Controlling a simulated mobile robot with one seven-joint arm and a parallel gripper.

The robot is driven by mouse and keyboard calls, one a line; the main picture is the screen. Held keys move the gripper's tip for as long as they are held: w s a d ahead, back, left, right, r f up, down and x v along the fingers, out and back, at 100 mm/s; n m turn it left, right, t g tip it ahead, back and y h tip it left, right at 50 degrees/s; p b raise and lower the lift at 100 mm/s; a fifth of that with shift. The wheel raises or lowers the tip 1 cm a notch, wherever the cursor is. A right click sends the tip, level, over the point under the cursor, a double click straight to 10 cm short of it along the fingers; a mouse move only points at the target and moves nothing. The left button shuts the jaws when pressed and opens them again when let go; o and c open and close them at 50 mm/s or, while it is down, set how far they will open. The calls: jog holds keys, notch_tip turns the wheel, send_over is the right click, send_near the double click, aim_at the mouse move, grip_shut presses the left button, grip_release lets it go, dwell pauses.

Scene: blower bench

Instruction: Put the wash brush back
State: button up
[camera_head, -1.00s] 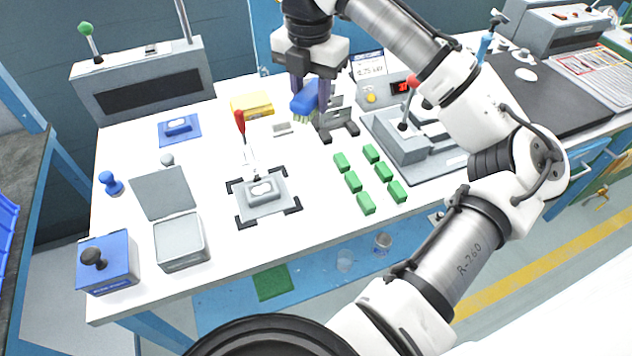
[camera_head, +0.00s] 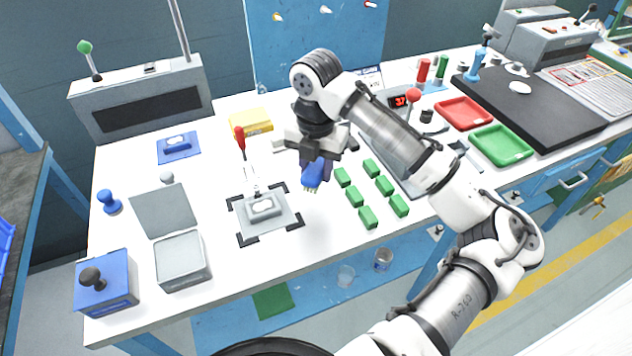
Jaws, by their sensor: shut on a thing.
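The wash brush (camera_head: 312,177) has a blue back and pale bristles pointing down. My gripper (camera_head: 318,165) is shut on it and holds it above the white bench top, between the clamp plate and the green blocks. The brush is tilted, and the wrist above hides part of the jaws. I cannot make out the brush's holder for certain; my arm covers the area behind the green blocks.
Several green blocks (camera_head: 368,216) lie just right of the brush. A grey clamp plate (camera_head: 264,209) with a red-handled toggle (camera_head: 240,138) stands left of it. A yellow sponge-like block (camera_head: 250,122) lies behind. Red (camera_head: 464,112) and green (camera_head: 501,144) trays sit at right.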

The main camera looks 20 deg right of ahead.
aim_at(316, 165)
jog(key=shift+f, duration=2.55)
jog(key=shift+f, duration=0.2)
jog(key=o, duration=1)
jog(key=shift+c, duration=0.2)
jog(key=shift+r, duration=0.1)
notch_tip(316, 165, up, 12)
jog(key=shift+r+b, duration=0.15)
jog(key=shift+b, duration=0.2)
